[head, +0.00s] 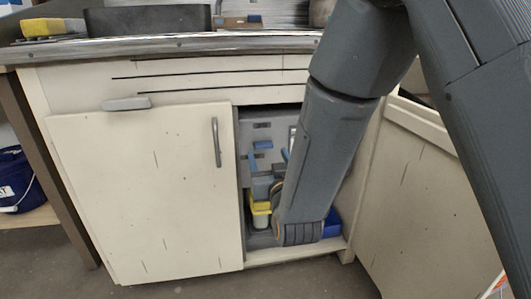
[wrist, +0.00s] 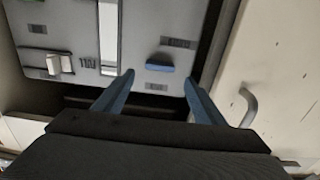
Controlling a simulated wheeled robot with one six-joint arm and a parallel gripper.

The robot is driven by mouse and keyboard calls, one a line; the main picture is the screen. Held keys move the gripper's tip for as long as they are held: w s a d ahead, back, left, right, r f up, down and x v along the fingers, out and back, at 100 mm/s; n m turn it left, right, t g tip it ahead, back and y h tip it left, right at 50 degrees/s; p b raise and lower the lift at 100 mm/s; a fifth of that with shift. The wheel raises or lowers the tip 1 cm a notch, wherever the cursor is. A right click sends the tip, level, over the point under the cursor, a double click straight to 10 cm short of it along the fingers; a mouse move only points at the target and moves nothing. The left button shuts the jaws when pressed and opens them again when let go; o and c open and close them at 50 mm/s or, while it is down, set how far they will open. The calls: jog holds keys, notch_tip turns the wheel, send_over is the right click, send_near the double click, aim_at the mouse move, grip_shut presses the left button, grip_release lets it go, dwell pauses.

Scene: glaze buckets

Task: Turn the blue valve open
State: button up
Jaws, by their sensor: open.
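The blue valve (head: 262,144) is a short bar handle on a grey panel (head: 257,117) inside the open cabinet bay. The blue valve also shows in the wrist view (wrist: 173,64), where its bar lies roughly level. My gripper (head: 269,156) reaches into the bay with its blue fingers apart and empty. In the wrist view, my gripper (wrist: 159,77) has a fingertip on each side of the valve in the picture, with the bar just beyond the tips. I cannot tell whether they touch it. My arm hides the right part of the panel.
A white handle (wrist: 60,64) sits beside the blue valve on the panel. A yellow-topped container (head: 260,213) and a blue box (head: 332,224) are low in the bay.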

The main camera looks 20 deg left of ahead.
aim_at(264, 146)
jog(key=b+x, duration=0.1)
jog(key=x, duration=0.5)
jog(key=shift+w+b, duration=0.1)
jog(key=shift+b, duration=0.3)
jog(key=c, duration=1.1)
